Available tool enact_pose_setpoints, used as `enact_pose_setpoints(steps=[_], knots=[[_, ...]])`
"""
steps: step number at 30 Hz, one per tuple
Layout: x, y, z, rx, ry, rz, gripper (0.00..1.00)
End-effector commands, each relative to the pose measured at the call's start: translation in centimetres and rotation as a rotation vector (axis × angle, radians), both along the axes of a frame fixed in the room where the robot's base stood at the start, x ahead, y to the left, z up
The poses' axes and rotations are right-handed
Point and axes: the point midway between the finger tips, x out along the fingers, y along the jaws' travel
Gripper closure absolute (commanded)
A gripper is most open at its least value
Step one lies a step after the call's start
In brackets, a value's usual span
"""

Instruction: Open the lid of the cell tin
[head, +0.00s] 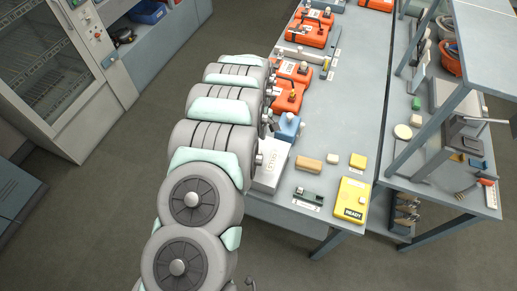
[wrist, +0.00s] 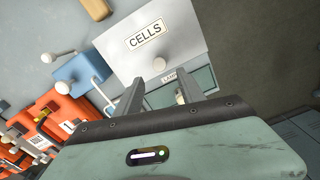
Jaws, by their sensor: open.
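The cell tin (head: 271,165) is a white box at the near left edge of the bench, partly hidden by my arm in the head view. The lid looks flat and shut. My gripper (wrist: 158,82) is open and empty, its two fingers reaching toward the lid's edge near the knob. In the head view my arm hides the gripper's fingers.
A blue box (wrist: 82,75) with a pale knob and orange cases (wrist: 50,120) stand beside the tin. A wooden block (head: 308,164), a dark green item (head: 308,196) and a yellow READY box (head: 351,196) lie to its right.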

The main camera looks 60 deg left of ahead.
Motion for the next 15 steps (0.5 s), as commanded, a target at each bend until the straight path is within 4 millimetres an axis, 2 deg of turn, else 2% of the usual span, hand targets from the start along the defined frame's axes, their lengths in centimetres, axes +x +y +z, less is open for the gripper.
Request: enact_pose_setpoints(steps=[10,15], knots=[[-0.1,-0.1,-4.6,-0.001,0.000,0.000,0.54],[0.0,0.1,-5.8,0.000,-0.001,0.001,0.54]])
